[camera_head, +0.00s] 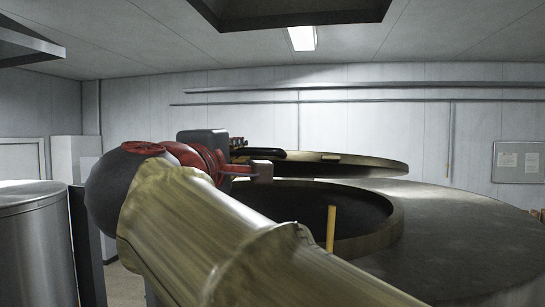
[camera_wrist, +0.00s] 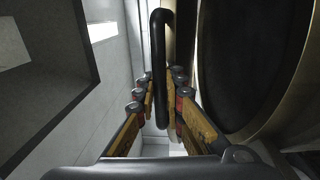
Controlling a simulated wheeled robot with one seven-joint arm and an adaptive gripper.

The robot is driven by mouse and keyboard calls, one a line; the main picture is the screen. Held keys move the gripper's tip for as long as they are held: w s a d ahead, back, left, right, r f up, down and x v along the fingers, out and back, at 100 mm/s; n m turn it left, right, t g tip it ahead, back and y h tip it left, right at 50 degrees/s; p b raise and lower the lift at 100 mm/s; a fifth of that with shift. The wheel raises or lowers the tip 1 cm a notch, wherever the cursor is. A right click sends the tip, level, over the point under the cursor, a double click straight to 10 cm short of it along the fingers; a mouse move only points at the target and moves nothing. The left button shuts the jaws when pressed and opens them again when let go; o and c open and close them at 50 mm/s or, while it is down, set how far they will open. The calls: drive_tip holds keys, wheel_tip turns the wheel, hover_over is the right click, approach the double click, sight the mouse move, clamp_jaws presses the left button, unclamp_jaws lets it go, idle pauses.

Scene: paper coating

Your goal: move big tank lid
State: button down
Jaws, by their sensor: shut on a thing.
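The big tank lid (camera_head: 365,166) is a flat dark disc with a pale edge in the head view. It hangs slightly tilted above the round tank opening (camera_head: 310,208), with a gap visible beneath it. My gripper (camera_head: 256,154) is at the lid's left end. In the wrist view, my gripper (camera_wrist: 161,82) has both fingers closed around the black bar handle (camera_wrist: 158,45). A dark round surface with a pale rim fills the right of that view; I cannot tell whether it is lid or opening. My arm hides part of the tank in the head view.
The big tank's broad grey top (camera_head: 455,225) spreads to the right. A yellow upright bar (camera_head: 331,228) stands by the opening. A metal drum (camera_head: 35,240) is at the left. A dark hood (camera_head: 290,12) hangs from the ceiling, and pipes run along the back wall.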

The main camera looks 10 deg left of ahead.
drive_tip(key=c, duration=1.9)
unclamp_jaws()
drive_tip(key=shift+s, duration=0.1)
drive_tip(key=s, duration=0.8)
drive_tip(key=s+a+f, duration=0.1)
drive_tip(key=s, duration=0.2)
drive_tip(key=shift+s, duration=0.4)
